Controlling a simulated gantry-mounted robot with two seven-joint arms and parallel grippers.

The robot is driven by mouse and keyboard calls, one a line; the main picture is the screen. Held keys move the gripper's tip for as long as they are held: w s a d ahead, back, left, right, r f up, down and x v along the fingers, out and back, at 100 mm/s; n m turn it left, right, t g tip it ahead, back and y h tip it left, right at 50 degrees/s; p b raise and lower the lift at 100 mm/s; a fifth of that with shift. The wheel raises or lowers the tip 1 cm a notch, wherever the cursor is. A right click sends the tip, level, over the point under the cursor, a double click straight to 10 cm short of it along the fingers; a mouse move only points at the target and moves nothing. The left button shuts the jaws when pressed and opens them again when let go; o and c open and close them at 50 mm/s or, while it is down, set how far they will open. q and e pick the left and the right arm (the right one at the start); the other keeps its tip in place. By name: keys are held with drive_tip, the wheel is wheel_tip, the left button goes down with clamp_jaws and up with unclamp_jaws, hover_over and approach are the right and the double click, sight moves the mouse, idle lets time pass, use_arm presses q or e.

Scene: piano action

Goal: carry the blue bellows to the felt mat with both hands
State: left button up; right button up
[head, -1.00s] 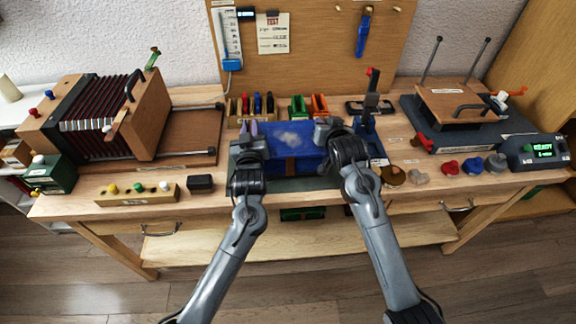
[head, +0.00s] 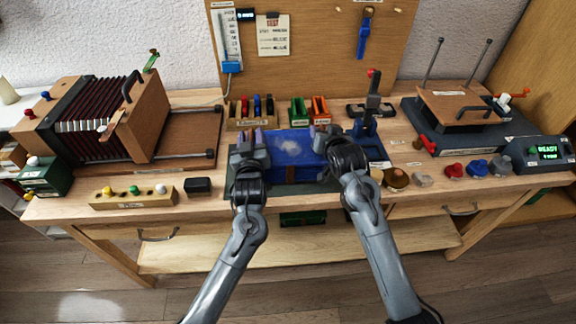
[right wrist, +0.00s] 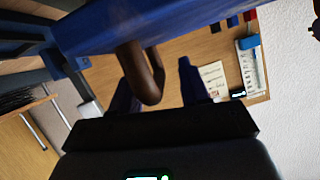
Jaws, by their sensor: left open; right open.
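The blue bellows (head: 292,143) is a blue box-like body with a pale patch on top, at the middle of the bench. It lies on or just over the dark felt mat (head: 312,188), whose front strip shows below it; I cannot tell whether it touches. My left gripper (head: 249,140) is open at the bellows' left end. My right gripper (head: 324,134) is open at its right end. In the right wrist view, a brown loop handle (right wrist: 151,75) hangs from the bellows (right wrist: 130,22) between the parted right fingers (right wrist: 158,88). The left handle is hidden.
An accordion-like instrument (head: 95,118) stands at the left. A row of coloured parts (head: 250,110) lies behind the bellows. A dark blue clamp stand (head: 368,115) is close on the right. Knobs (head: 453,171) and a display box (head: 543,153) stand further right.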

drive_tip(key=shift+d, duration=0.1)
drive_tip(key=shift+s+r, duration=0.15)
drive_tip(key=shift+s, duration=0.35)
use_arm(q)
drive_tip(key=s+d, duration=0.1)
drive_tip(key=s, duration=1)
drive_tip(key=shift+s, duration=0.3)
use_arm(e)
drive_tip(key=v, duration=1.1)
